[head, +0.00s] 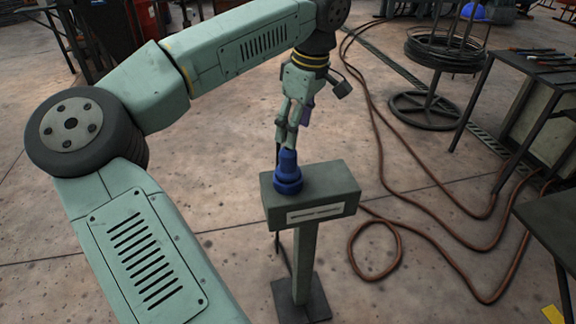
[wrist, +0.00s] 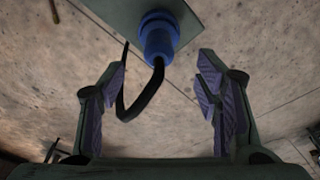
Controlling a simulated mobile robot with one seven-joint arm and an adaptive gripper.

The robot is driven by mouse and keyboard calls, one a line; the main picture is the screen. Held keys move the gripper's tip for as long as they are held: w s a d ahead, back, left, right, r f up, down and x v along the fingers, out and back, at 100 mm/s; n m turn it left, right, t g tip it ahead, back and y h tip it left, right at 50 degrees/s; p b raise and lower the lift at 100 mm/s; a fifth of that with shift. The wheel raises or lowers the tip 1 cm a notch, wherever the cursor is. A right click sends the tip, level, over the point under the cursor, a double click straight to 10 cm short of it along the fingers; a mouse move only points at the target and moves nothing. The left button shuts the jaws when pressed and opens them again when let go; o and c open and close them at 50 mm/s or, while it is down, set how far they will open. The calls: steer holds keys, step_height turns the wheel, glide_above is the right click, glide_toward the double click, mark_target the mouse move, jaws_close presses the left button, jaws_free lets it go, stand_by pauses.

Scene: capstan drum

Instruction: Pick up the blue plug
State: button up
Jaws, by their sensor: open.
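The blue plug (head: 287,175) stands upright on top of a small dark green pedestal (head: 325,190) in the head view. In the wrist view the blue plug (wrist: 157,37) is at the top centre, ahead of the fingertips, with a black cable curving from it toward the left finger. My gripper (head: 290,145) is just above the plug in the head view. In the wrist view my gripper (wrist: 163,75) is open, with purple pads facing each other and nothing between them except part of the cable. Whether a fingertip touches the plug cannot be told.
The pedestal stands on a post with a square base (head: 301,300) on the concrete floor. Reddish-brown hoses (head: 440,222) lie on the floor to the right. A wire reel stand (head: 432,105) and a tool table (head: 540,62) are at the right.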

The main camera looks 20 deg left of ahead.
mark_target(288, 157)
steer(key=f, duration=0.4)
steer(key=shift+w+a+f+p, duration=0.1)
steer(key=shift+a+f+p, duration=0.2)
steer(key=shift+a+f, duration=0.1)
steer(key=shift+w+a+f+p, duration=0.1)
steer(key=shift+a+f+p, duration=0.15)
steer(key=shift+f, duration=0.6)
steer(key=shift+a+f+p, duration=0.2)
steer(key=shift+f+p, duration=0.1)
steer(key=shift+f, duration=0.6)
steer(key=shift+w+a+f+p, duration=0.1)
steer(key=shift+a+f+p, duration=0.15)
steer(key=shift+f, duration=0.6)
jaws_close()
steer(key=shift+r, duration=0.15)
